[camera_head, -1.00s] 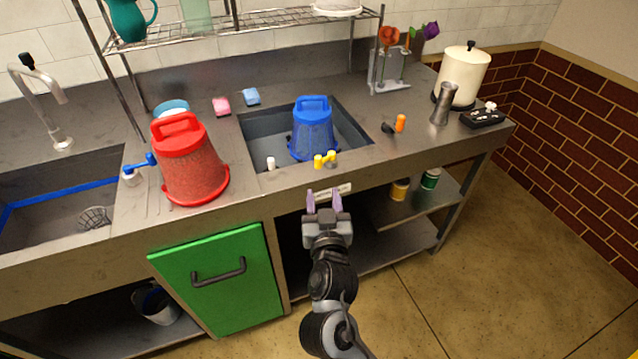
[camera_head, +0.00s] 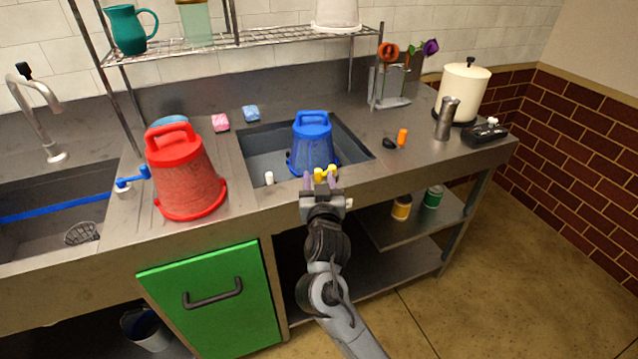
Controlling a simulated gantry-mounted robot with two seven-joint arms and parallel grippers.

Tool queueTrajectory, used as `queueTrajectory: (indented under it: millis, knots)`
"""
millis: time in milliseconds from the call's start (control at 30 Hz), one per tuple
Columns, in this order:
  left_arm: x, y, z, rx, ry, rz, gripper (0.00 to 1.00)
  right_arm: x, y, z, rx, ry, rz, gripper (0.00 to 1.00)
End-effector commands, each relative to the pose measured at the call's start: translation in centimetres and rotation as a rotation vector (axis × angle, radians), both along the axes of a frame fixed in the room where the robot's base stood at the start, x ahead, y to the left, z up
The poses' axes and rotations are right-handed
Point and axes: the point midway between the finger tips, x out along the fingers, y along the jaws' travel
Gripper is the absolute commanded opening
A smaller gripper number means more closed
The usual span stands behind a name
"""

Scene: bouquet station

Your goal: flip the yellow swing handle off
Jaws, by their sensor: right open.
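The yellow swing handle (camera_head: 326,172) is a small two-knobbed lever on the counter's front ledge, just in front of the sink with the blue upturned bucket. My right gripper (camera_head: 321,181) is right at it, with its two pale purple fingers apart, one at each side of the handle's left knob. I cannot tell whether the fingers touch the handle. The handle's lower part is hidden behind the gripper. My left gripper is not in view.
The blue bucket (camera_head: 313,145) stands close behind the handle in the sink. A white knob (camera_head: 269,178) is to its left. A red bucket (camera_head: 184,172) stands further left, beside a blue handle (camera_head: 134,177).

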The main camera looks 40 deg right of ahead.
Motion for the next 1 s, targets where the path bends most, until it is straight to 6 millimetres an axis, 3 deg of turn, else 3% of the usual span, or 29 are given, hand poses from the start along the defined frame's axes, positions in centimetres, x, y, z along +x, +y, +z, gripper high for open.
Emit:
queueTrajectory:
  millis: [333, 633, 833, 1000]
  knots:
    - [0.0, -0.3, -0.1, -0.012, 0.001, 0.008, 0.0, 0.2, -0.2, 0.0, 0.0, 0.0, 0.0, 0.45]
    - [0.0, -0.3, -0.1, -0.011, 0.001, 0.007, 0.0, 0.2, -0.1, 0.0, 0.0, 0.0, 0.0, 0.0]
    - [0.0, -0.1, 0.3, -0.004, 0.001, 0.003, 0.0, 0.3, 0.0, 0.2, 0.001, 0.001, -0.008, 0.0]
    - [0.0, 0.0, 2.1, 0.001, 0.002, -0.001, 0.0, 0.7, 0.2, 0.5, 0.001, 0.004, -0.056, 0.0]
